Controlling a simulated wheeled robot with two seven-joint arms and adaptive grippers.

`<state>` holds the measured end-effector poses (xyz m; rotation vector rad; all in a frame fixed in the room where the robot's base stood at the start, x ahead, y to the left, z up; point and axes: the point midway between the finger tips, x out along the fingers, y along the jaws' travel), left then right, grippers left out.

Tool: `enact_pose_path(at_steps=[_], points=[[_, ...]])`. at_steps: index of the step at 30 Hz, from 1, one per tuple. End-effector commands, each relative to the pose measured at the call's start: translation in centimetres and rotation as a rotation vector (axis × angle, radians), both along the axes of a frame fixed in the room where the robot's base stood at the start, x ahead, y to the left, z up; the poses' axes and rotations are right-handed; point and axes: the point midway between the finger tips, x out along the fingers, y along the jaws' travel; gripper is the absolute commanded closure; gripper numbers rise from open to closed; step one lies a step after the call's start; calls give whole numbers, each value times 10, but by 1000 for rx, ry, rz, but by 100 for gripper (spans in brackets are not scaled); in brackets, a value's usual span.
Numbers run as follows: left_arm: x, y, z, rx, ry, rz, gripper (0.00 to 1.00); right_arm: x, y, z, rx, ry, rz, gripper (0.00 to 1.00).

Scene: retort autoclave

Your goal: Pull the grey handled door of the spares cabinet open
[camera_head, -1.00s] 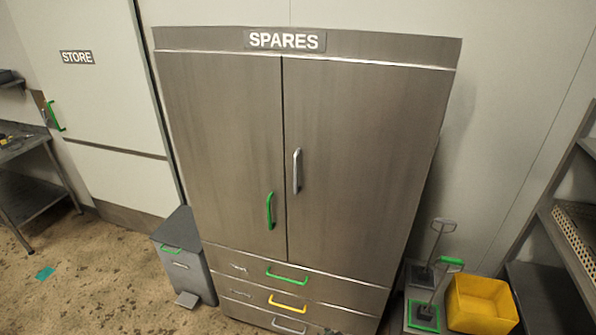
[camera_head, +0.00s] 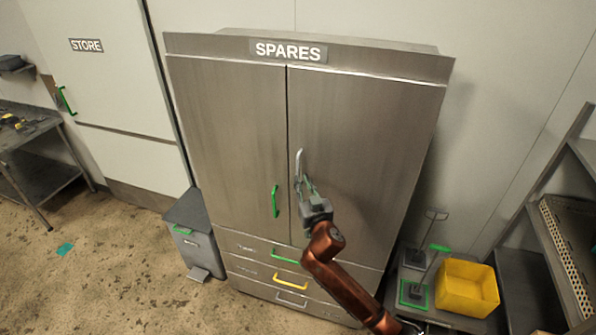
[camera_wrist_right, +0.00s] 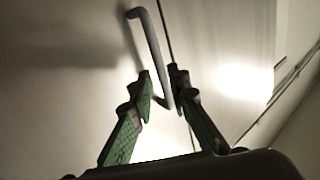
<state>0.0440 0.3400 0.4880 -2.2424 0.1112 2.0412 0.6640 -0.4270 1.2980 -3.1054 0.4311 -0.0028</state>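The spares cabinet has two steel doors, both shut. The grey handled door (camera_head: 365,130) is the right one, and its upright grey bar handle (camera_head: 299,163) sits near the middle seam. The left door (camera_head: 230,120) has a green handle (camera_head: 275,201). My right gripper (camera_head: 304,182) is at the lower part of the grey handle. In the right wrist view its two green-padded fingers (camera_wrist_right: 160,82) are apart, with the lower end of the grey handle (camera_wrist_right: 152,48) between them. I cannot tell whether either finger touches it. My left gripper is not in view.
Drawers with green, yellow (camera_head: 285,289) and grey handles lie below the doors. A grey bin (camera_head: 195,240) stands at the cabinet's left. A yellow tub (camera_head: 467,287) and long-handled tools stand at its right, beside a shelf rack (camera_head: 535,225). Floor at left is mostly clear.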

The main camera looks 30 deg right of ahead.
Motion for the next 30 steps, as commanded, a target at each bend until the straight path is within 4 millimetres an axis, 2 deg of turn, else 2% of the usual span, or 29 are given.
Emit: enact_pose_path(at_steps=[6,12,21,28,30], points=[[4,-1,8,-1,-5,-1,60,34,-10,2,-3,1,0,84],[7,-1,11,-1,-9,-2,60,50,-14,0,-2,2,1,84],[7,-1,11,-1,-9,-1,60,52,-14,-1,-2,2,1,84],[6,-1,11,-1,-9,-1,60,52,-14,-1,-2,2,1,100],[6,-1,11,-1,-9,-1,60,52,-14,-1,-2,2,1,100]])
